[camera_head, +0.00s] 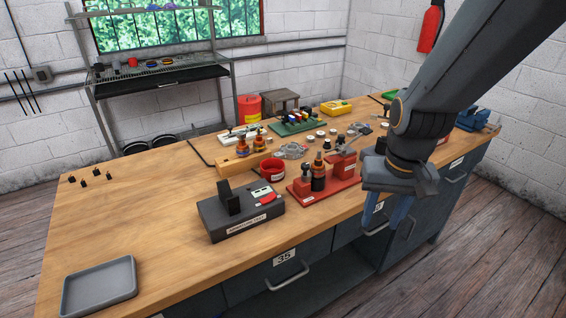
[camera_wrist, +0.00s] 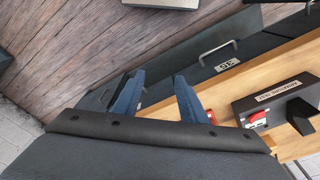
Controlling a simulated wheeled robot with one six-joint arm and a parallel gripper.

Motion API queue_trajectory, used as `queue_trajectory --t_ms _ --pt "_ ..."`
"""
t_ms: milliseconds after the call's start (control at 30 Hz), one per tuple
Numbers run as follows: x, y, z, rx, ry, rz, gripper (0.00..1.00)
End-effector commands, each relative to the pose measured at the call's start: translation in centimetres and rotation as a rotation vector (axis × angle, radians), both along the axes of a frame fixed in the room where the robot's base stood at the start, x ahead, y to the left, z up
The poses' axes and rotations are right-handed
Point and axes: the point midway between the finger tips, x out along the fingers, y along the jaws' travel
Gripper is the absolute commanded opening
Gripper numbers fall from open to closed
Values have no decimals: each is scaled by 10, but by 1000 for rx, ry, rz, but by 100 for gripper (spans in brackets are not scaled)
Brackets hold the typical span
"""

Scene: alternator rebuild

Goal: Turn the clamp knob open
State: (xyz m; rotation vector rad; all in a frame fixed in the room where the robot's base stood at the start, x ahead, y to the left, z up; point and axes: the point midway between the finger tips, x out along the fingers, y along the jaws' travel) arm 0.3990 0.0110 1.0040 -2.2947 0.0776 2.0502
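A red fixture (camera_head: 325,187) stands near the bench's front edge in the head view, with red posts and a dark, copper-banded armature (camera_head: 318,172) upright between them. A grey lever-like part (camera_head: 347,151) sits on its right post. I cannot tell for sure which part is the clamp knob. My gripper (camera_head: 381,222) hangs to the right of the fixture, apart from it, in front of the bench's edge. In the wrist view its two blue fingers (camera_wrist: 159,76) are spread with nothing between them. The wrist camera sees mostly floor and drawer fronts.
The armature test box (camera_head: 240,212) stands left of the fixture and also shows in the wrist view (camera_wrist: 275,104). A red bowl (camera_head: 272,169) and a green tray (camera_head: 297,127) with small parts lie behind. A grey tray (camera_head: 98,300) is at front left. The left bench is mostly clear.

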Motion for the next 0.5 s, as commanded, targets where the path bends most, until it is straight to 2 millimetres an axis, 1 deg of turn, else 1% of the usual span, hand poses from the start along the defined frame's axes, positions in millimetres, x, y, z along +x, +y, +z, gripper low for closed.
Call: queue_trajectory --t_ms 33,67,100,167,200,267,300,400,500 --pt "23 9 5 7 4 -40 39" --pt "37 15 9 11 10 -74 39" --pt "56 25 15 18 18 -125 39" --pt "85 42 25 26 34 -204 39" --pt "103 54 32 30 44 -260 39" --pt "128 74 43 35 59 -339 39" --pt "142 87 49 36 69 -390 39" --pt "171 116 64 37 88 -505 39" --pt "189 139 76 36 100 -590 39"
